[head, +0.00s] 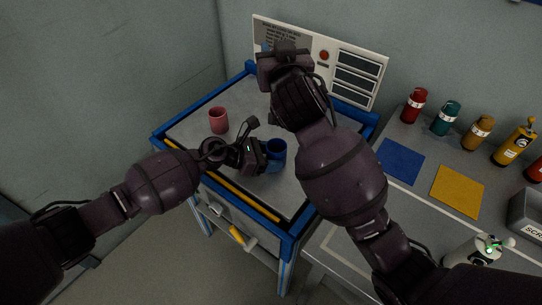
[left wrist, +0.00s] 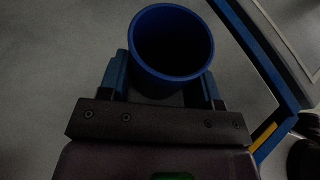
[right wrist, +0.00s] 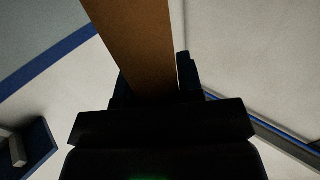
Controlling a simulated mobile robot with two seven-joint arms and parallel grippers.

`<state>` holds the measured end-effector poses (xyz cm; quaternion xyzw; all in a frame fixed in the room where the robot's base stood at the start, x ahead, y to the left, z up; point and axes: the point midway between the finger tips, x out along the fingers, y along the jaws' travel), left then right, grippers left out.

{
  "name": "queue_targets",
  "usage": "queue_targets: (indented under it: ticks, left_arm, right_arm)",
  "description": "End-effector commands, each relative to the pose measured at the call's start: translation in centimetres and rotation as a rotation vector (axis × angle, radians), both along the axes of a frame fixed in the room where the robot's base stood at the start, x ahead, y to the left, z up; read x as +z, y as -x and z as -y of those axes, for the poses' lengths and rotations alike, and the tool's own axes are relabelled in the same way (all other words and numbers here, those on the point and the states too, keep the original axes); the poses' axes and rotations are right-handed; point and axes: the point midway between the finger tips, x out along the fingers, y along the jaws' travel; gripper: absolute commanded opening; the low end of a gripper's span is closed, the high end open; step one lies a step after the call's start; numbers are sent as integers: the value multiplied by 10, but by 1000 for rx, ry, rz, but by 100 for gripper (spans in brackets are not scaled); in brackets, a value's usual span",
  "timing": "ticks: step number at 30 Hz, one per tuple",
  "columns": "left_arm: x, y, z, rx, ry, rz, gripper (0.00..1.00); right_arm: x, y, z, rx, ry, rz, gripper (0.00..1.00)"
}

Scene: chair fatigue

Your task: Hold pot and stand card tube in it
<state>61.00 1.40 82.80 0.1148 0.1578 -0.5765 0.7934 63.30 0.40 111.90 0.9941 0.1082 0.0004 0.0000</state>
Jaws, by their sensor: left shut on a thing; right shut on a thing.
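A blue pot (head: 277,154) stands upright on the grey bench top. My left gripper (head: 262,156) is shut on its side. In the left wrist view, the pot (left wrist: 172,45) sits between the two fingers (left wrist: 164,84), and its open mouth looks empty. My right gripper (head: 284,62) is raised above the back part of the bench. In the right wrist view, a brown card tube (right wrist: 135,40) is held between its fingers (right wrist: 154,80). The tube is hidden behind the right gripper and arm in the head view.
A pink cup (head: 218,120) stands on the bench, left of the blue pot. A white panel (head: 345,70) rises behind the bench. The side table at right holds several bottles, a blue mat (head: 401,162) and a yellow mat (head: 457,191). A blue rim (head: 163,146) edges the bench.

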Motion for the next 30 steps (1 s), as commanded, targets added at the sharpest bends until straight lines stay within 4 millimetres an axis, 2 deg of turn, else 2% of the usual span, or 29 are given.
queue_targets:
  ticks: [30]
  left_arm:
    - [-1, 0, 0, 0, -1, 0, 34]
  right_arm:
    - [-58, 0, 0, -1, 0, -2, 0]
